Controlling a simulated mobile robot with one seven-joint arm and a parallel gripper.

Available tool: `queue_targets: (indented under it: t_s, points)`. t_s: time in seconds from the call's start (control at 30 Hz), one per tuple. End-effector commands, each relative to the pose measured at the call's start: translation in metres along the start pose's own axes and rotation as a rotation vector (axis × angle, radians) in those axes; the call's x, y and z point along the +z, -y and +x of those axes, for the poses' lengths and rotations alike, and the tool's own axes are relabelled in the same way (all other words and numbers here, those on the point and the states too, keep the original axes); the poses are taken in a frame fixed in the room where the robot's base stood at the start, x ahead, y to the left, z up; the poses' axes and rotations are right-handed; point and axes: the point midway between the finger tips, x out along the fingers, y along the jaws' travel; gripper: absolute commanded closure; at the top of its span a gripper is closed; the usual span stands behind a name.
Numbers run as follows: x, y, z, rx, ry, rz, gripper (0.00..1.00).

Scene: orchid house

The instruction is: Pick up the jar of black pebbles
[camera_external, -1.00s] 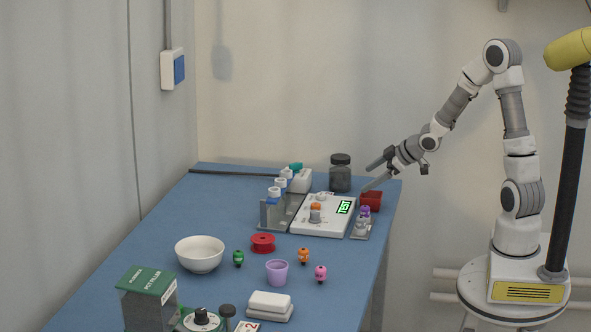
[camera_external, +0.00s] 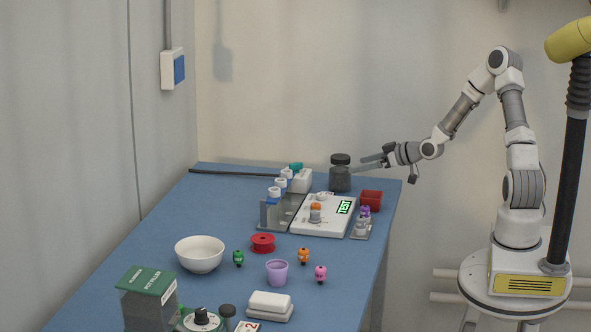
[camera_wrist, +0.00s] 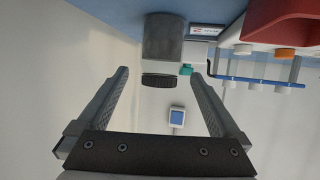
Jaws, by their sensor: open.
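The jar of black pebbles (camera_external: 340,178) stands upright at the far end of the blue table, with a dark lid. In the wrist view the jar (camera_wrist: 163,38) appears upside down, lid downward, ahead of the fingers and roughly midway between their lines. My gripper (camera_external: 360,164) is open and level, just right of the jar at about lid height in the external view. In the wrist view my gripper (camera_wrist: 162,75) shows both fingers spread with nothing between them. I cannot tell whether a fingertip touches the jar.
A white device with a green TEST display (camera_external: 344,207) and a rack of bottles (camera_external: 272,211) are in front. A white bowl (camera_external: 200,255) and several small items occupy the nearer table.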

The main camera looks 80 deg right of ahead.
Motion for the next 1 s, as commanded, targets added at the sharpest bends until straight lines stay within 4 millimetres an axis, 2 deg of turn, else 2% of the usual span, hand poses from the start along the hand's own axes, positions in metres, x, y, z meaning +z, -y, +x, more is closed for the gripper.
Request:
queue_targets:
  t_s: [0.03,0.1,0.23,0.47,0.7,0.8,1.0]
  points:
    - [0.003,0.001,0.014,-0.003,0.000,0.003,0.00]
    - [0.002,0.001,0.028,-0.002,-0.001,0.002,0.00]
    - [0.001,0.001,0.048,-0.001,0.001,0.001,0.00]
    - [0.001,0.001,0.063,0.000,0.002,0.000,0.00]
    - [0.002,0.003,0.098,-0.002,0.001,0.000,0.00]
    - [0.002,0.002,0.106,0.000,0.001,0.001,0.00]
    - [0.001,0.002,0.110,0.000,0.002,0.000,0.00]
